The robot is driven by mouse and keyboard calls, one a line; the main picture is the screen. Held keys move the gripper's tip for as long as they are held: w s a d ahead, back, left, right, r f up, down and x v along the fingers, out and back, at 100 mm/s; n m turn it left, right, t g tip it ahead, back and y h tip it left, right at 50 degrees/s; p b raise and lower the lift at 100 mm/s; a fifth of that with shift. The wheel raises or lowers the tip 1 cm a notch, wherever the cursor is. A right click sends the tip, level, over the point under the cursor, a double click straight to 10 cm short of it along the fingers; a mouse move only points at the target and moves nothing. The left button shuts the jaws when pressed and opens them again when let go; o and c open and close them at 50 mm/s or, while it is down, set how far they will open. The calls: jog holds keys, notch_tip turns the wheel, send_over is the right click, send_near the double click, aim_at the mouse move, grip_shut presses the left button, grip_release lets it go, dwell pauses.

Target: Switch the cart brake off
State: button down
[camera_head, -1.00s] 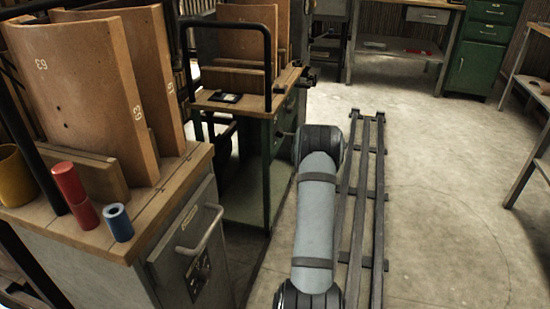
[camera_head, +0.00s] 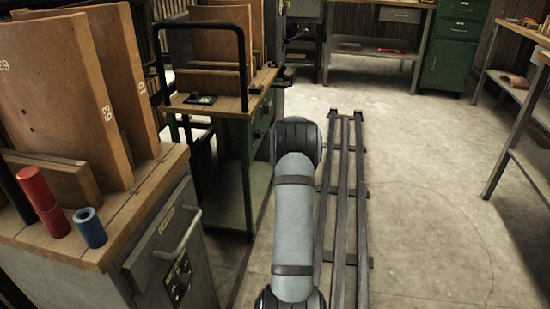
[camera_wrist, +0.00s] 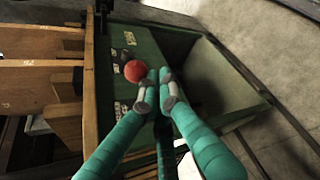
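The green cart (camera_head: 262,130) with a wooden top and black handle bar (camera_head: 243,60) stands left of centre in the head view. In the wrist view its green side panel (camera_wrist: 150,42) fills the middle. A round red knob (camera_wrist: 136,71) is on that panel, with small labels near it. I cannot tell whether this knob is the brake. My gripper (camera_wrist: 159,76) has teal fingers with their tips nearly together, just right of the knob in the picture. Nothing shows between them. Whether they touch the knob is unclear. My gripper is hidden in the head view.
Dark floor rails (camera_head: 343,200) run beside my arm. Open floor lies right of them, with workbenches at the back and right.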

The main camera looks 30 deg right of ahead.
jog(key=shift+w+a, duration=0.1)
jog(key=shift+a, duration=0.05)
notch_tip(320, 180, down, 4)
jog(key=b, duration=0.5)
jog(key=w+a+p+v, duration=0.1)
jog(key=a+v, duration=0.1)
jog(key=v, duration=0.8)
jog(key=shift+r, duration=0.4)
jog(key=shift+s, duration=0.1)
